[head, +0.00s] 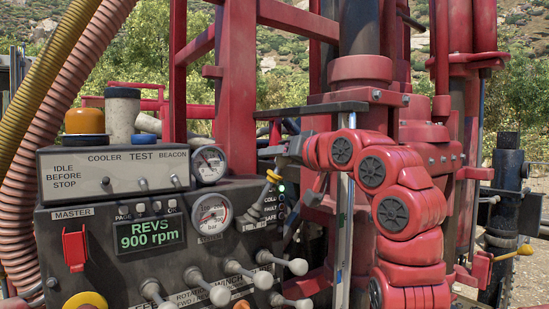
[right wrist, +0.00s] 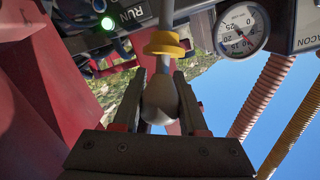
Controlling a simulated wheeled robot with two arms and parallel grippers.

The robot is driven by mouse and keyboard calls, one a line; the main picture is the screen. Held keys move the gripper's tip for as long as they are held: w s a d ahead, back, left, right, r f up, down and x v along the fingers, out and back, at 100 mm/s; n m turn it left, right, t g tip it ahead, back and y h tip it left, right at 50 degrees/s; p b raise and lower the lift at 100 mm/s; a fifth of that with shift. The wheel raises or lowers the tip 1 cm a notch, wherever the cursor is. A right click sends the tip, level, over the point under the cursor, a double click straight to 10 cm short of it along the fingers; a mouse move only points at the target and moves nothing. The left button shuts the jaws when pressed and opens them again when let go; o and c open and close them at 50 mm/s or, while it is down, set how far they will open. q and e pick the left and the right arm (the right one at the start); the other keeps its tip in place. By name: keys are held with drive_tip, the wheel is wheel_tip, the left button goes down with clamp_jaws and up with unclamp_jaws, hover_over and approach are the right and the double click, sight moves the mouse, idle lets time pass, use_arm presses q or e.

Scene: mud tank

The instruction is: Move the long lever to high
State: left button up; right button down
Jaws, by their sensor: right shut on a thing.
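The long lever (head: 264,200) rises from the right side of the dark control panel and leans up to the right, with a yellow collar (head: 273,177) near its top. My right gripper (head: 276,153) is at its upper end. In the right wrist view, the fingers of my right gripper (right wrist: 160,105) are shut around the rounded grey knob (right wrist: 160,98) of the lever, just past the yellow collar (right wrist: 166,44). The fingers partly hide the knob. No "high" mark is readable near the lever. My left gripper is not in view.
The control panel (head: 60,225) carries two gauges (head: 212,213), a green "REVS 900 rpm" display (head: 150,236) and several white-knobbed levers (head: 232,267) below. A grey switch box (head: 105,165) sits on top. Red frame posts (head: 238,80) stand close behind my right arm.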

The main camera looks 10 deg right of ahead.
drive_tip(key=shift+f, duration=0.1)
drive_tip(key=c, duration=0.8)
unclamp_jaws()
drive_tip(key=o, duration=0.4)
drive_tip(key=shift+w+d, duration=0.1)
drive_tip(key=shift+w, duration=0.05)
drive_tip(key=shift+c, duration=0.2)
drive_tip(key=b+v, duration=0.2)
drive_tip(key=v, duration=0.1)
drive_tip(key=shift+f, duration=0.2)
drive_tip(key=p+v, duration=0.1)
drive_tip(key=v, duration=1.3)
drive_tip(key=shift+r+p, duration=0.2)
drive_tip(key=shift+p, duration=0.1)
